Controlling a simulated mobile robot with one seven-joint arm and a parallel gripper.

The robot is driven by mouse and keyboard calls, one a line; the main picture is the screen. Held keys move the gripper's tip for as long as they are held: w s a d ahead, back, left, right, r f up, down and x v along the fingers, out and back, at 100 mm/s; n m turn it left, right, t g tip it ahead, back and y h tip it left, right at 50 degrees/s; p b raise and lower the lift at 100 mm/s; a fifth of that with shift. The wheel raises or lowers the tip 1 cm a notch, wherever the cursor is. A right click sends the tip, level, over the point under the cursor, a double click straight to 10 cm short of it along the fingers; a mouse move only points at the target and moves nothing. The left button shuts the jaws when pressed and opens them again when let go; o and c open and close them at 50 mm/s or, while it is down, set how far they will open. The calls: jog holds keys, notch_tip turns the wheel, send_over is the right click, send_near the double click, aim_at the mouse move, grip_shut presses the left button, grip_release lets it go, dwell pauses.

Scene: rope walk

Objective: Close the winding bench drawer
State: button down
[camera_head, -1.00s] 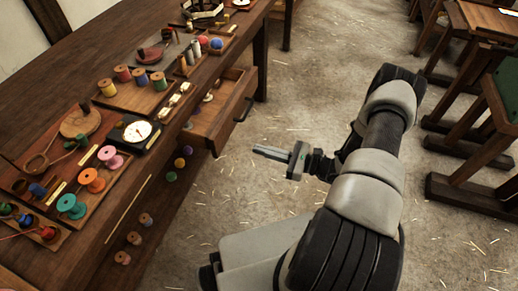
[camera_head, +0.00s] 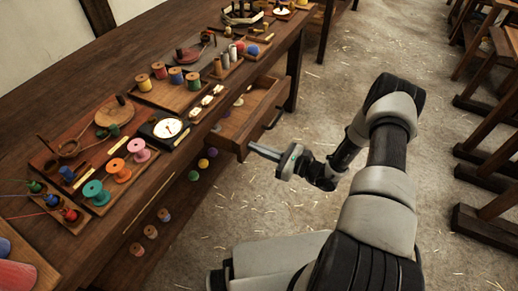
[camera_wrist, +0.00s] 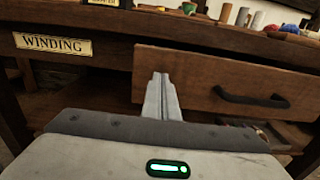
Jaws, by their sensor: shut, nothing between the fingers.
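The winding bench drawer (camera_head: 245,122) is of brown wood and stands pulled out from the bench's long side in the head view. Its front fills the middle right of the wrist view (camera_wrist: 205,72), with a dark bar handle (camera_wrist: 250,98). My gripper (camera_head: 251,147) is shut and empty, its fingertips at the near end of the drawer front. In the wrist view the fingertips (camera_wrist: 160,76) lie over the front's left part, left of the handle. I cannot tell whether they touch it. The winding bench (camera_head: 120,70) carries a "WINDING" label (camera_wrist: 53,44).
The bench top holds several spools, a dial (camera_head: 170,128) and wooden trays (camera_head: 172,92). More spools (camera_head: 194,175) sit on a lower shelf below the drawer. Dark wooden stools (camera_head: 495,150) stand at the right. The straw-strewn floor (camera_head: 330,90) between is open.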

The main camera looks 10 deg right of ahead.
jog(key=b+x, duration=0.3)
jog(key=x, duration=1.1)
jog(key=shift+w+a+f, duration=0.1)
jog(key=shift+f, duration=0.05)
jog(key=shift+w+a+r, duration=0.25)
jog(key=shift+w+a, duration=0.05)
jog(key=shift+a, duration=0.1)
